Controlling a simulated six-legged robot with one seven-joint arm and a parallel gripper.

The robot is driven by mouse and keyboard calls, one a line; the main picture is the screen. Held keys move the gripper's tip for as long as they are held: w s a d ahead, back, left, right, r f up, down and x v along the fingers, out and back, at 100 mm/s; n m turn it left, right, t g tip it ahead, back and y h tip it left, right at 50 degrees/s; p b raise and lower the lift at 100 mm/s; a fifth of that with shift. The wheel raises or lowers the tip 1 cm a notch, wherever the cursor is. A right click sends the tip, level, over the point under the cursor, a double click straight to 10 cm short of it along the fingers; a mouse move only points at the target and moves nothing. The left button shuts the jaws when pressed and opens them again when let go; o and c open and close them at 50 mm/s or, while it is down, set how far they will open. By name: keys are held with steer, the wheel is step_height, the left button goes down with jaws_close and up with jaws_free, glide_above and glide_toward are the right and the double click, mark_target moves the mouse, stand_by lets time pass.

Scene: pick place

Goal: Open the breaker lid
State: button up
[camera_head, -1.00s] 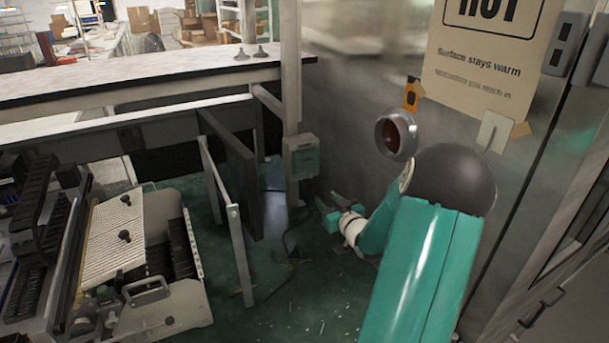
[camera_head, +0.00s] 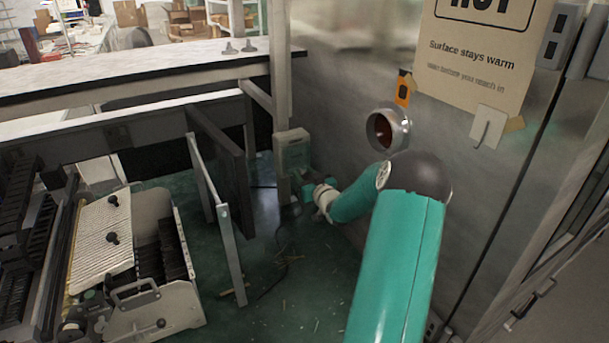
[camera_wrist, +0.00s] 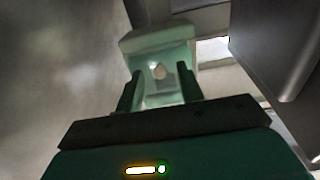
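The breaker box (camera_head: 292,148) is a small grey-green box on an upright post, left of centre in the head view. It also shows in the wrist view (camera_wrist: 158,42), straight ahead of the fingers, with a wider top edge and a small pale round spot on its front. I cannot tell which part is the lid, but the box looks shut. My gripper (camera_wrist: 160,90) is open and empty, its two dark fingers either side of the box's lower front. In the head view my gripper (camera_head: 308,188) is close to the box's lower right side; contact is unclear.
An open hinged panel (camera_head: 217,170) stands left of the box. A machine with a ribbed cover (camera_head: 103,240) is at left. The green floor (camera_head: 285,290) has small debris.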

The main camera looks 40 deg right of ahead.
steer(key=shift+w+d, duration=0.1)
steer(key=shift+w, duration=0.15)
jaws_close()
